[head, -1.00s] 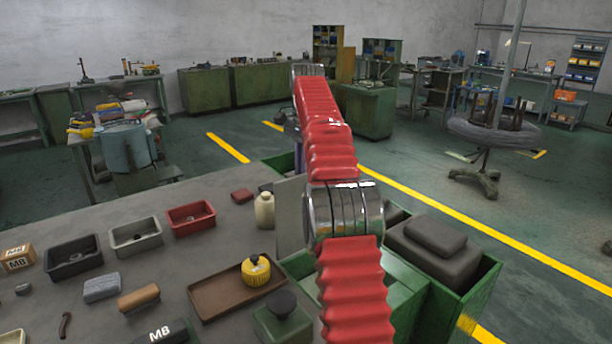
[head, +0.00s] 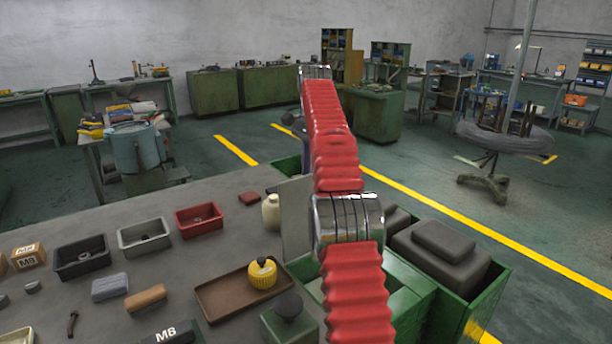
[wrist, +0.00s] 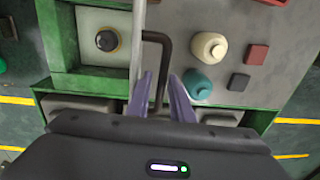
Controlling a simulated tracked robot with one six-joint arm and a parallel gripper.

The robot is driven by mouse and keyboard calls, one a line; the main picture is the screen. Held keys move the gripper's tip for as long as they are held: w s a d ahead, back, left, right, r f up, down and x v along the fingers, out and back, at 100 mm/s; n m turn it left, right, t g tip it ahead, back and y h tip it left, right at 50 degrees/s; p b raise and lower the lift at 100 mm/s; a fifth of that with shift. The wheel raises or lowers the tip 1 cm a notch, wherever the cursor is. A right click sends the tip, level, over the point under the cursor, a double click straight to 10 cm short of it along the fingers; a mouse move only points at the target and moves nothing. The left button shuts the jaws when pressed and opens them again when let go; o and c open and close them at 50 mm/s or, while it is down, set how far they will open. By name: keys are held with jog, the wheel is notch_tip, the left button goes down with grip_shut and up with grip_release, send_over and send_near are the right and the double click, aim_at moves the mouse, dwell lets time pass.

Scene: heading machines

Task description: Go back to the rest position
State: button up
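My gripper (wrist: 162,82) shows at the bottom middle of the wrist view as two purple fingers with a gap between them.
Below the arm stand a green bin (head: 487,300) with dark blocks (head: 440,262) and an upright panel (head: 291,220). The bench (head: 95,220) holds a brown tray (head: 222,302) with a yellow pot (head: 262,274), a cream bottle (head: 271,213) and a red bin (head: 199,220).

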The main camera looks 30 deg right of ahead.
jog(key=shift+o, duration=0.9)
jog(key=shift+a+f, duration=0.15)
